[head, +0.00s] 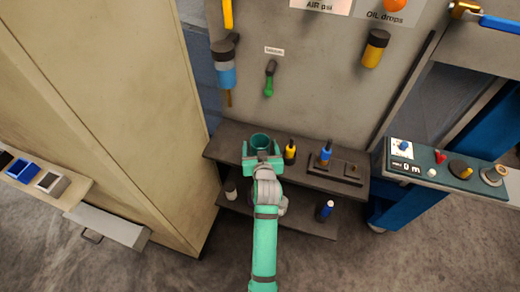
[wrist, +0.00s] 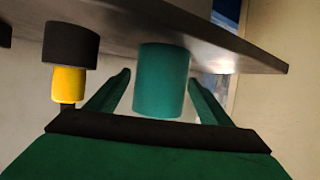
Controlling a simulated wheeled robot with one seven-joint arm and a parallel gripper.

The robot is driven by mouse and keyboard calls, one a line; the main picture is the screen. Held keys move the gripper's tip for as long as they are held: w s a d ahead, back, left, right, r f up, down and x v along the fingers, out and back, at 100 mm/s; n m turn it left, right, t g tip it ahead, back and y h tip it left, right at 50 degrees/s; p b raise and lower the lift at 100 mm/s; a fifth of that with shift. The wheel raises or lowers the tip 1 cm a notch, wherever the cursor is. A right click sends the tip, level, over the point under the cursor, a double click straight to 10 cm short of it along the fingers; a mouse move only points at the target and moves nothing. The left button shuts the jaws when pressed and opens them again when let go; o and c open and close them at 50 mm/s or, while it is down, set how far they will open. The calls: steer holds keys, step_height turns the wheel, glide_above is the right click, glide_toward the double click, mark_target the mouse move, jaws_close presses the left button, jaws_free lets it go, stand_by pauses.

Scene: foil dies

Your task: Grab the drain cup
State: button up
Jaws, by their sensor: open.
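The drain cup, a teal open-topped cylinder (head: 261,139), stands upright on the upper dark shelf near its left end. My gripper (head: 262,152) is right at the cup's near side. In the wrist view, which looks upside down, the cup (wrist: 162,80) sits between the two green fingers of my gripper (wrist: 160,85). The fingers are open, one on each side, with a visible gap on the left. The gap on the right looks narrow, and I cannot tell whether that finger touches. The cup's lower near side is hidden by my gripper in the head view.
A yellow bottle with a dark part (head: 290,152) stands close right of the cup; it also shows in the wrist view (wrist: 69,82). A tall beige cabinet (head: 120,110) stands left.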

steer(key=c, duration=1.2)
